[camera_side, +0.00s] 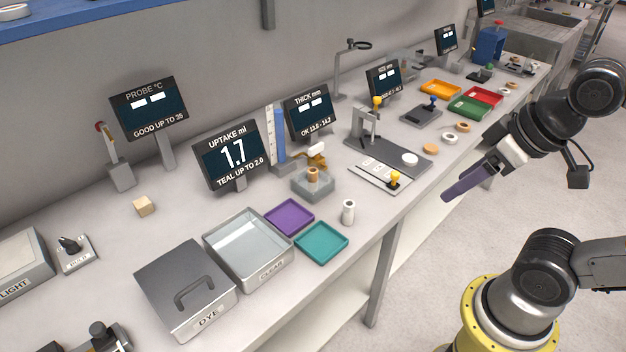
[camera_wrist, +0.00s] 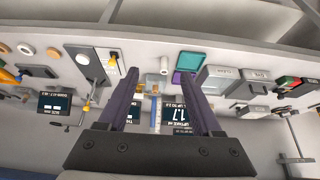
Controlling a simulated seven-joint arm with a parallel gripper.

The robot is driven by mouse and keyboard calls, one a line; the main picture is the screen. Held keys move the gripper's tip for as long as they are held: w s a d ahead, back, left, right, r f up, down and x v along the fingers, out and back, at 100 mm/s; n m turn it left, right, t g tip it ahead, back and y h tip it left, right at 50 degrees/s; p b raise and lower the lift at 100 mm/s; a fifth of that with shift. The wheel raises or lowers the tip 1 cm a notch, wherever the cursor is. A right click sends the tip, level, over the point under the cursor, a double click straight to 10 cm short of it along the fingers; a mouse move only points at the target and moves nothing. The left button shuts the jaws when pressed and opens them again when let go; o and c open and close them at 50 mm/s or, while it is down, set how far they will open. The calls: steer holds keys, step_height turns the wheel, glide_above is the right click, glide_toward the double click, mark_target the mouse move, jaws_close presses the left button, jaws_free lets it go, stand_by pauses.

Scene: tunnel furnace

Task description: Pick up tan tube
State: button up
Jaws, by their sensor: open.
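The tan tube (camera_side: 313,174) stands upright in a grey, see-through block-like holder (camera_side: 314,190), in front of the thickness screen. My gripper (camera_side: 451,195) has long purple fingers and is open and empty. It hangs in the air off the front edge of the bench, to the right of the tube and well apart from it. In the side view one finger mostly hides the other.
A white tube (camera_side: 348,212) stands near the teal tray (camera_side: 321,243), in front of the holder. A purple tray (camera_side: 289,217) and the clear basin (camera_side: 248,250) lie to the left. A yellow-knobbed press (camera_side: 368,135) stands to the right. Screens line the back.

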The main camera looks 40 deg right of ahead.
stand_by(0.3)
steer(key=w+r+n, duration=0.4)
steer(key=r+n, duration=0.2)
steer(key=n, duration=0.4)
steer(key=w+r+n+g, duration=0.2)
steer(key=w+r+n, duration=0.2)
steer(key=w+n, duration=0.6)
steer(key=n+g, duration=0.3)
steer(key=n, duration=0.1)
glide_above(313, 176)
step_height(313, 176, down, 10)
steer(key=shift+g, duration=0.3)
steer(key=f, duration=0.8)
steer(key=w+f, duration=0.1)
steer(key=f, duration=0.4)
steer(key=shift+d, duration=0.3)
steer(key=shift+d+f, duration=0.15)
steer(key=shift+f, duration=2.75)
